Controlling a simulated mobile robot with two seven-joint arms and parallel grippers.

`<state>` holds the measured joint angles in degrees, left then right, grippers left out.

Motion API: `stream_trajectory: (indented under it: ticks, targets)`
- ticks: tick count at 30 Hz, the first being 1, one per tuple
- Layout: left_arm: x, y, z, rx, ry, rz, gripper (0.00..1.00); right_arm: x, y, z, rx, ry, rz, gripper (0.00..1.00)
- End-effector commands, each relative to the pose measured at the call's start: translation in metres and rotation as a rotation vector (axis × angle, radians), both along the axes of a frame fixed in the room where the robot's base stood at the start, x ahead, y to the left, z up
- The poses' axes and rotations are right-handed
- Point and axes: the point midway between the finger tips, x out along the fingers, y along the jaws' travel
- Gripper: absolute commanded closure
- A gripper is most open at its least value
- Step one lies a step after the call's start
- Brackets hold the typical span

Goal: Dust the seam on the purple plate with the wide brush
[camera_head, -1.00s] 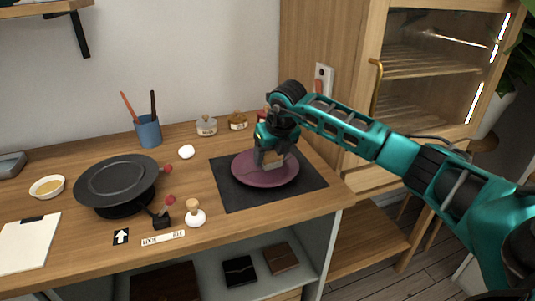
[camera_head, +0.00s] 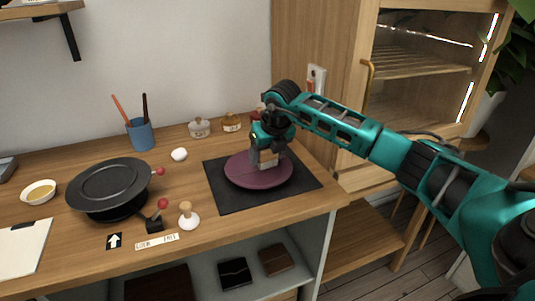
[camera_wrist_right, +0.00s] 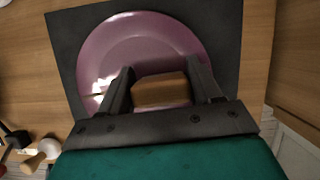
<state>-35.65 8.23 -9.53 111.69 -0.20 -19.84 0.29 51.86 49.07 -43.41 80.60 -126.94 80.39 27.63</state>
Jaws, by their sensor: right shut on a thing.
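The purple plate (camera_head: 240,177) lies on a dark square mat (camera_head: 228,202) at the right end of the counter. My right gripper (camera_head: 268,160) points down over the plate. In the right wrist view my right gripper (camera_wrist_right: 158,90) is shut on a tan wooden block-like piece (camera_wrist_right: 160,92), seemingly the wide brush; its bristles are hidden. The plate (camera_wrist_right: 130,40) spreads under the fingers there. A bright patch and a thin line show on its left part; I cannot tell if this is the seam. Contact between brush and plate cannot be made out. My left gripper is not in view.
Left of the mat are a white-based wooden stamp (camera_head: 188,216), a small black block with a red knob (camera_head: 154,222), a black round dish (camera_head: 108,185) and a white egg-like thing (camera_head: 179,154). Jars (camera_head: 199,128) and a blue cup (camera_head: 140,134) stand behind. A cabinet (camera_head: 330,60) rises at right.

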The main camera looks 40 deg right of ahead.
Motion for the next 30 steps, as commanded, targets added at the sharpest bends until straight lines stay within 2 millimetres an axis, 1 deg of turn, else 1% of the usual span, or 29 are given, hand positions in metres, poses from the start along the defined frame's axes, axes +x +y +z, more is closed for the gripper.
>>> stream_trajectory:
  ticks: [6, 12, 16, 30]
  targets:
    - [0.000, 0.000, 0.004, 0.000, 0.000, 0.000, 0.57, -0.006, 0.001, 0.001, -0.001, 0.002, 0.001, 0.61]
    - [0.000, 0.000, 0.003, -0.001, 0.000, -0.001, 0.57, -0.001, 0.000, 0.001, -0.001, 0.002, 0.001, 0.61]
    - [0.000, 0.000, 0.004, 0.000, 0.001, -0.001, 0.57, -0.005, 0.001, 0.000, -0.002, 0.002, 0.001, 0.61]
    - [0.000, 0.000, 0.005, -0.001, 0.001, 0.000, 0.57, 0.001, 0.016, 0.000, -0.001, 0.002, 0.001, 0.61]
